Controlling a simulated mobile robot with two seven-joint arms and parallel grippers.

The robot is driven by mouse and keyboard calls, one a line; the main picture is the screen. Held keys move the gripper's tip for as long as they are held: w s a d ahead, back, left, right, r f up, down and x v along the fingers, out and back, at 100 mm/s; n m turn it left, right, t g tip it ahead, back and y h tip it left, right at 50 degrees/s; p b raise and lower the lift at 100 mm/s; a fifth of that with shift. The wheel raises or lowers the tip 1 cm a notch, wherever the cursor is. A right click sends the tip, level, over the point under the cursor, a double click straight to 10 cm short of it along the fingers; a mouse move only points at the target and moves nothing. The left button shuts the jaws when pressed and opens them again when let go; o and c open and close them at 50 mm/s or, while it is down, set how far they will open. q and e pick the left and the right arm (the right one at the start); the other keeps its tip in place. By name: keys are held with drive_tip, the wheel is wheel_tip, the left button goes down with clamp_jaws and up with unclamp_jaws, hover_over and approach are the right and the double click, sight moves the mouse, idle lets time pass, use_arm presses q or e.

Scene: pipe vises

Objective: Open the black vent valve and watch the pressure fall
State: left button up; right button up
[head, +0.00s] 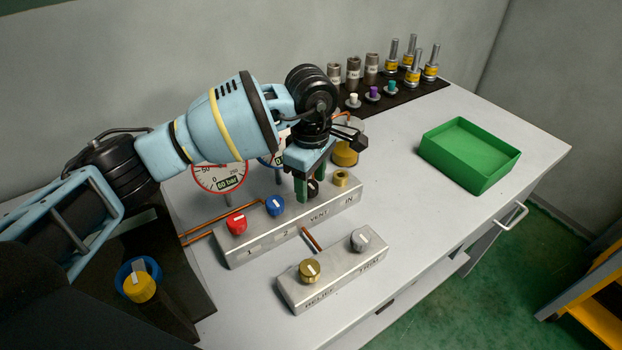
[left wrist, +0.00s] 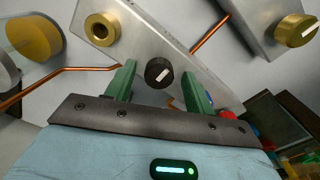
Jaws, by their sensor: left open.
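The black vent valve (head: 314,187) is a small round knob with a white mark, on the grey block labelled VENT (head: 345,198). In the left wrist view the black valve (left wrist: 158,73) lies between my green fingers. My left gripper (head: 311,193) points down over it, open, with one finger on each side and a gap to the knob. The 60 bar gauge (head: 212,180) is white with a red rim and partly hidden by my arm, so its needle cannot be read. A second, blue-rimmed gauge is mostly hidden. My right gripper is not in view.
A red knob (head: 236,223), a blue knob (head: 275,205) and a brass port (head: 341,178) share the block. The front block (head: 330,285) carries a brass and a grey knob. A green tray (head: 468,153) stands right; fittings stand behind on a dark mat. Bare table lies between.

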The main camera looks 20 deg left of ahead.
use_arm(q)
drive_tip(key=shift+f, duration=0.15)
drive_tip(key=c, duration=1)
